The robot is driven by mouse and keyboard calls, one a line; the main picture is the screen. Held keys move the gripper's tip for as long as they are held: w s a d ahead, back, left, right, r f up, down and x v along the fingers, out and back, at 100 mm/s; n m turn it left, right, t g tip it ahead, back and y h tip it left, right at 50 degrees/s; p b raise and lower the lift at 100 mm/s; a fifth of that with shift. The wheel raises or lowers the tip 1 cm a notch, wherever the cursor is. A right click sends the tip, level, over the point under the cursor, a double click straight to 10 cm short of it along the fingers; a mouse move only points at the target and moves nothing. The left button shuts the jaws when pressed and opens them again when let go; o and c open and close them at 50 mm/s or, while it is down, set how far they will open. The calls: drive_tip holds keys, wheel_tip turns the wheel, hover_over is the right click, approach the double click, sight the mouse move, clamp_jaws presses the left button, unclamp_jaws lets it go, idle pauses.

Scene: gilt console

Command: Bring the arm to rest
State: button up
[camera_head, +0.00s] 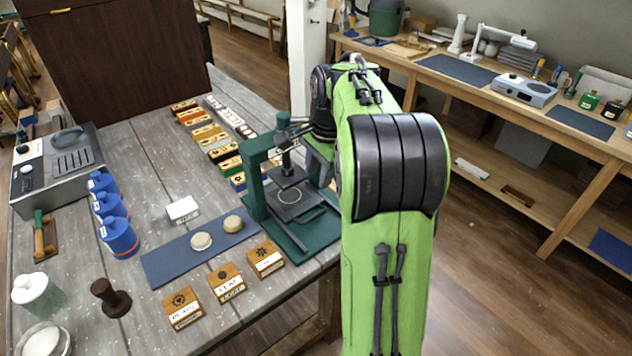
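My green arm (388,250) rises at the right of centre and bends at a black joint. It reaches forward and then left over the right edge of the grey wooden table (150,150). My gripper is not clearly visible; the arm's far end is dark and lies behind the upper link, beside the green press (298,200). I cannot tell whether the arm touches the press.
On the table are a blue mat (165,265) with two round discs, wooden blocks (183,308), blue bottles (118,238), a brown stamp (110,298) and a grey machine (60,165). A workbench (560,125) stands at the right. Open floor (490,270) lies between.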

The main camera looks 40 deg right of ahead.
drive_tip(key=shift+s+r, duration=0.1)
drive_tip(key=shift+r, duration=0.35)
drive_tip(key=s+a+r+n+t, duration=0.1)
drive_tip(key=s+a+r+n, duration=0.1)
drive_tip(key=s+a+n, duration=0.3)
drive_tip(key=s+a+r+n, duration=0.2)
drive_tip(key=a, duration=0.5)
drive_tip(key=s+a+f+n+t, duration=0.1)
drive_tip(key=s+a+f+n, duration=0.1)
drive_tip(key=s+n, duration=0.3)
drive_tip(key=s+a+f+n+t, duration=0.1)
drive_tip(key=s+a+n, duration=0.4)
drive_tip(key=s, duration=0.4)
drive_tip(key=shift+f, duration=0.35)
drive_tip(key=shift+w, duration=0.1)
